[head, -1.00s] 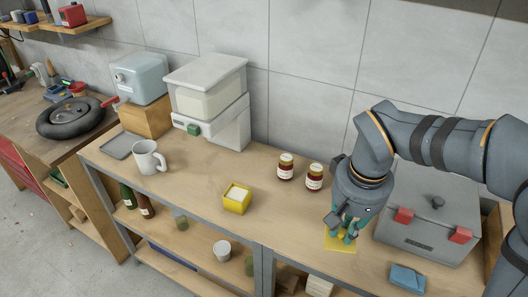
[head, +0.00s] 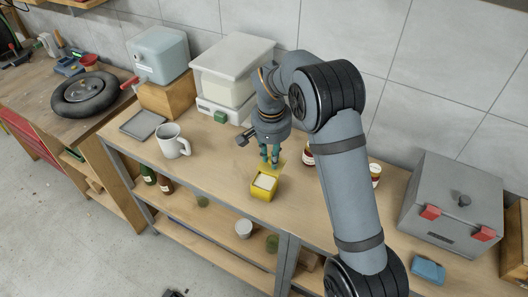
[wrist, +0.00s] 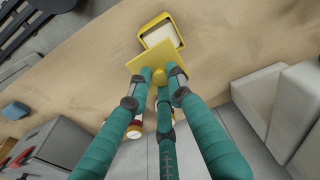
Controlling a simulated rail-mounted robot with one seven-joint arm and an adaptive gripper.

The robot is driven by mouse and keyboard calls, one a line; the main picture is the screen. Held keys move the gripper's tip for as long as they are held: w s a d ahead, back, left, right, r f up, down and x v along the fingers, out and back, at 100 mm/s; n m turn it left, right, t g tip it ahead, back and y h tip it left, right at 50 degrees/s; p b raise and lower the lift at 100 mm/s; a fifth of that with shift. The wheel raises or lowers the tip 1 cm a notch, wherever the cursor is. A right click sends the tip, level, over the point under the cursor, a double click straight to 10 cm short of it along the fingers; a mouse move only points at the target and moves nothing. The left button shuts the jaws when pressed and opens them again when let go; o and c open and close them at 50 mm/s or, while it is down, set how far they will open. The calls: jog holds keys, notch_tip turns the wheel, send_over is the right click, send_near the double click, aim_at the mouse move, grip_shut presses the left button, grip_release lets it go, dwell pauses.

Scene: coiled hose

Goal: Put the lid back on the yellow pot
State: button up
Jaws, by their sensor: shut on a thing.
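The yellow pot (head: 263,192) stands open on the bench, with pale contents showing in its square mouth. It also shows at the top of the wrist view (wrist: 146,29). My gripper (head: 270,161) points down just behind the pot. Its teal fingers (wrist: 162,80) are shut on the yellow lid (wrist: 141,63), a flat square plate, at its middle. The lid (head: 281,166) is close to the pot's back edge and not over its mouth. In the wrist view it overlaps the pot's near rim. I cannot tell the exact gap between them.
Dark red jars, one beside my arm (head: 308,154) and one farther right (head: 375,170), stand behind; my arm hides bench between them. A white mug (head: 172,142) is left. A white container (head: 232,70) stands at the back, a grey toolbox (head: 452,205) and blue block (head: 428,270) right.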

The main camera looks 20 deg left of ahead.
aim_at(264, 165)
jog(key=shift+s+a+f, duration=0.15)
jog(key=shift+a+f, duration=0.1)
jog(key=shift+a, duration=0.3)
jog(key=shift+s+a+f, duration=0.15)
jog(key=shift+a+f, duration=0.05)
jog(key=shift+a, duration=0.3)
notch_tip(264, 165, down, 5)
jog(key=b, duration=0.3)
jog(key=shift+f+b, duration=0.7)
jog(key=shift+b, duration=0.2)
jog(key=shift+f+b, duration=0.15)
jog(key=shift+b, duration=0.6)
dwell(0.9)
dwell(0.4)
jog(key=o, duration=0.9)
jog(key=o, duration=0.6)
